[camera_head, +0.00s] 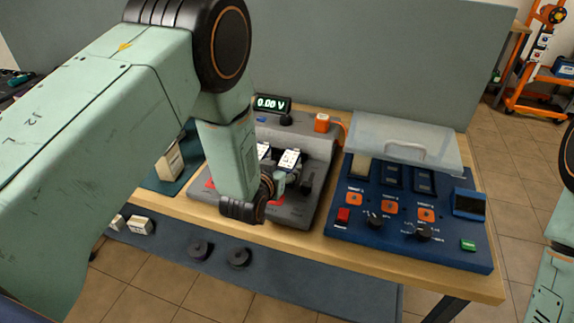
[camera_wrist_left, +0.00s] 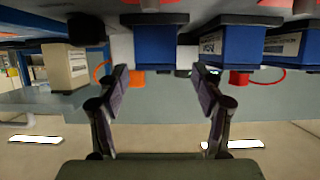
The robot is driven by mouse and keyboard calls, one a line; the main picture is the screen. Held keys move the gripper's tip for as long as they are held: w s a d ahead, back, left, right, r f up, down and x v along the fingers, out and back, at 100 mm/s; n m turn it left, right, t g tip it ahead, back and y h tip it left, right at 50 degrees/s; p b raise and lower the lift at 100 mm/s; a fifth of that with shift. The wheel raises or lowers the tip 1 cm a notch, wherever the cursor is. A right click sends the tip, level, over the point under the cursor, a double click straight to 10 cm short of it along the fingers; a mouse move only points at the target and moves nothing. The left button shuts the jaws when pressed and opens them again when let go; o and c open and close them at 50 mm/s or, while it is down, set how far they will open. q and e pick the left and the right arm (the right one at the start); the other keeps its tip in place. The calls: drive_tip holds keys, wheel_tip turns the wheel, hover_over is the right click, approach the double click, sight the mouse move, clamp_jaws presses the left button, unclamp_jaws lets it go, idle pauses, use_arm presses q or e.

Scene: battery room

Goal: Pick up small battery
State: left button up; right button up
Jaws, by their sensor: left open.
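A blue block (camera_wrist_left: 155,45), likely a battery, shows in the left wrist view, ahead of and between the fingertips of my left gripper (camera_wrist_left: 160,78). The gripper is open, with nothing between its fingers. In the head view the left gripper (camera_head: 275,190) is low over the grey tester (camera_head: 313,143), mostly hidden by my own wrist. White-topped pieces (camera_head: 290,160) sit on the tester just beyond it. Two larger blue blocks with white labels (camera_wrist_left: 224,45) are to the right in the wrist view. I cannot tell which piece is the small battery. My right gripper is out of view.
The tester's display (camera_head: 272,103) reads 0.00 V. A blue charger panel (camera_head: 400,235) with a clear lid (camera_head: 405,140) stands to its right on the wooden table (camera_head: 480,283). A cream block (camera_head: 168,163) is at left. Pale blocks and dark round pieces lie on the lower shelf (camera_head: 300,280).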

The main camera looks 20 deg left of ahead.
sight(288, 161)
use_arm(q)
drive_tip(key=w, duration=0.2)
drive_tip(key=w+d, duration=0.1)
drive_tip(key=w, duration=0.1)
drive_tip(key=shift+f, duration=0.35)
drive_tip(key=shift+a+f, duration=0.15)
drive_tip(key=shift+a, duration=0.25)
drive_tip(key=shift+c, duration=0.3)
drive_tip(key=shift+d, duration=0.35)
drive_tip(key=c, duration=0.4)
drive_tip(key=shift+a, duration=0.25)
drive_tip(key=c, duration=0.7)
drive_tip(key=shift+d, duration=0.15)
clamp_jaws()
